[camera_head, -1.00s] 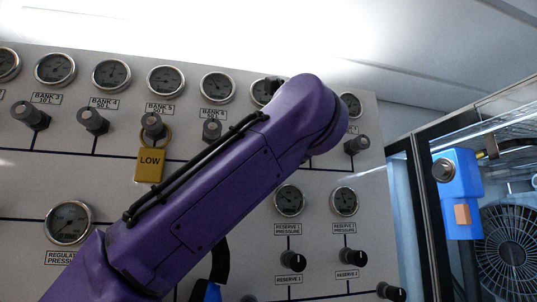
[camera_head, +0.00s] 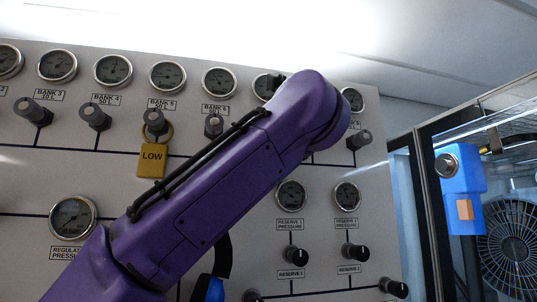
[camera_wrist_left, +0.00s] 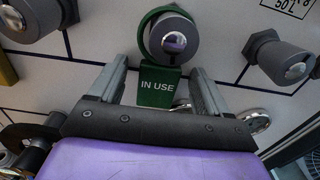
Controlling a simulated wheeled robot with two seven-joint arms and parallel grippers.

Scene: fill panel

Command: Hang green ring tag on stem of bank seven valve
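The green ring tag (camera_wrist_left: 158,88), marked IN USE, shows in the left wrist view. Its ring (camera_wrist_left: 150,27) is around a valve stem, behind the round knob (camera_wrist_left: 174,40), and the tag hangs below against the panel. This valve stands between two others and fits bank seven; its own label is out of view. My left gripper (camera_wrist_left: 157,80) is open, with a finger on each side of the tag and visible gaps to it. In the head view my purple left arm hides the bank seven valve, the green tag and the gripper. My right gripper is not in view.
Neighbouring valves stand left (camera_wrist_left: 32,18) and right (camera_wrist_left: 280,57) of the gripper. A yellow LOW tag (camera_head: 152,161) hangs at the bank 5 valve (camera_head: 155,122). Reserve gauges (camera_head: 291,196) and knobs (camera_head: 296,256) lie below right. A blue box (camera_head: 461,190) is at the right.

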